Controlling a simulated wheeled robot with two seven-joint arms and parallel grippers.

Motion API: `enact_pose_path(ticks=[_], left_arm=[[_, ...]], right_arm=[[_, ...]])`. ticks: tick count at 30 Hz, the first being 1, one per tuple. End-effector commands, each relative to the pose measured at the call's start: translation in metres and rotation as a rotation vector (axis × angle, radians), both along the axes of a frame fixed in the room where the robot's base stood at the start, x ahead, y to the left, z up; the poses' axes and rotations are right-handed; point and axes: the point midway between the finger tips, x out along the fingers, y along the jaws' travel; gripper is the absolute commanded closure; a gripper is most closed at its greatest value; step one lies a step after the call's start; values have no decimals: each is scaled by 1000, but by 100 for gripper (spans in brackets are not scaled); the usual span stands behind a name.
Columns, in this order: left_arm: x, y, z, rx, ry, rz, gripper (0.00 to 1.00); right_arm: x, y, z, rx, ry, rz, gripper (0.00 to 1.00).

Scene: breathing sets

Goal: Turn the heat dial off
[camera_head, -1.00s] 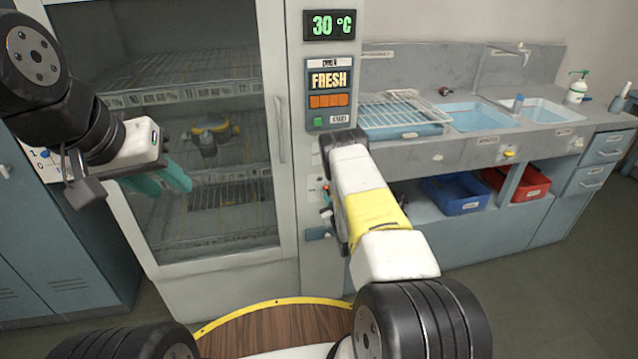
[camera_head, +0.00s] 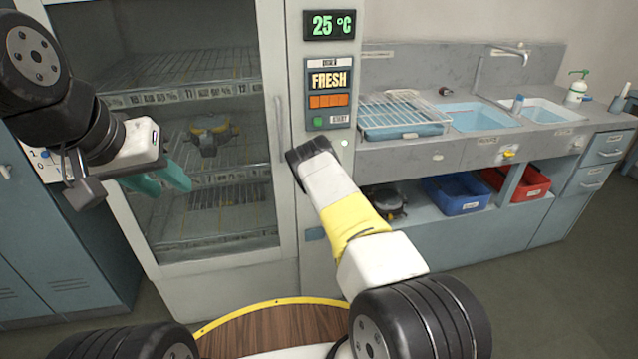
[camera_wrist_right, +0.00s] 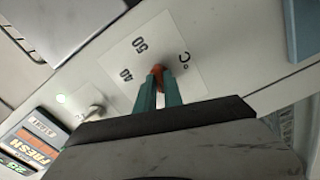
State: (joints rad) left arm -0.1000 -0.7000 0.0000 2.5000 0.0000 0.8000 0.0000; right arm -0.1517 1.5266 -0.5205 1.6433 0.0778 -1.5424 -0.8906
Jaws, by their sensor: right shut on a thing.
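The drying cabinet (camera_head: 295,240) stands in front of me, with a display (camera_head: 330,25) reading 25 °C at the top of its panel. In the right wrist view the heat dial (camera_wrist_right: 157,70) is a small orange-red knob on a white plate (camera_wrist_right: 135,50) marked 40, 50 and °C. My right gripper (camera_wrist_right: 159,88) has its teal fingers shut on the dial. In the head view my right forearm hides the dial and these fingers. My left gripper (camera_head: 158,183) hangs in front of the cabinet's glass door at the left, its teal fingers seen side-on, touching nothing I can make out.
A panel reading FRESH (camera_head: 328,80) with a green button (camera_head: 319,121) sits above my right arm. A breathing set (camera_head: 212,135) is behind the glass door. A sink counter (camera_head: 480,150), a blue bin (camera_head: 457,195) and a red bin (camera_head: 517,183) are at the right.

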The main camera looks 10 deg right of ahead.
Motion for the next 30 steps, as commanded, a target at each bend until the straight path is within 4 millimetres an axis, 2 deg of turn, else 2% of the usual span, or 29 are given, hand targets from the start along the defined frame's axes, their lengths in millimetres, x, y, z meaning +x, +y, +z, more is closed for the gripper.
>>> enact_pose_path(ticks=[12, 30], left_arm=[[0, 0, 0, 0, 0, 0, 64], [0, 0, 0, 0, 0, 0, 64]], right_arm=[[-1, 0, -2, -265, -4, 0, 100], [-2, 0, -3, -338, -5, 0, 100]])
